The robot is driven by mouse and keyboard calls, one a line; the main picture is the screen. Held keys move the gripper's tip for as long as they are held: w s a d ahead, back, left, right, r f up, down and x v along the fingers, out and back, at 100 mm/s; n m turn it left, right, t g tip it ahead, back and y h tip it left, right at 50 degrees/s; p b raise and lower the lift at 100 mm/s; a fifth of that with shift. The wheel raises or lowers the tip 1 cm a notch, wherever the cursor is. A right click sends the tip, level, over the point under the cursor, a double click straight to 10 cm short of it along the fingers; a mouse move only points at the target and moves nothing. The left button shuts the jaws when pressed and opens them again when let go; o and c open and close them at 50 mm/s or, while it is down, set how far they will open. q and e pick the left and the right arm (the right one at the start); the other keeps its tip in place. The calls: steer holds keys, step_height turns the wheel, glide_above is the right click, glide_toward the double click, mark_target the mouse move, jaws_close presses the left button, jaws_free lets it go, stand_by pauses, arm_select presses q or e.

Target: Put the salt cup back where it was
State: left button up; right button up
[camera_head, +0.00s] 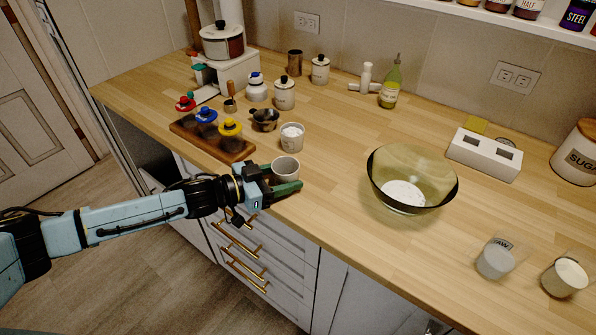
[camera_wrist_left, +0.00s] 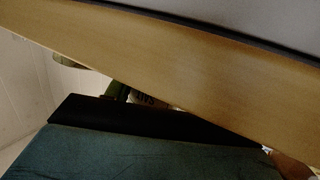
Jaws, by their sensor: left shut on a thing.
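The salt cup (camera_head: 286,167) is a small whitish cup, upright at the front edge of the wooden counter. My left gripper (camera_head: 284,179) comes in from the left with its dark green fingers around the cup, shut on it. In the left wrist view, a sliver of the cup with dark lettering (camera_wrist_left: 146,99) shows behind a large dark finger. The rest of the cup is hidden there. I cannot tell whether the cup touches the counter. My right gripper is not in view.
A white-filled cup (camera_head: 291,137) stands just behind. A wooden tray (camera_head: 239,156) with colored-topped jars is at left. A glass bowl (camera_head: 414,180) holding white powder is to the right. Two cups (camera_head: 495,259) (camera_head: 564,278) stand far right. Counter between cup and bowl is clear.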

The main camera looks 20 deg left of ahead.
mark_target(298, 172)
arm_select(q)
steer(key=x, duration=0.3)
steer(key=shift+w+d+r, duration=0.25)
steer(key=shift+d+r, duration=0.05)
steer(key=shift+f, duration=0.2)
steer(key=shift+r, duration=0.1)
steer(key=o, duration=1)
steer(key=shift+s+a, duration=0.1)
steer(key=shift+a, duration=0.05)
steer(key=v, duration=1.1)
steer(key=shift+s+a, duration=0.25)
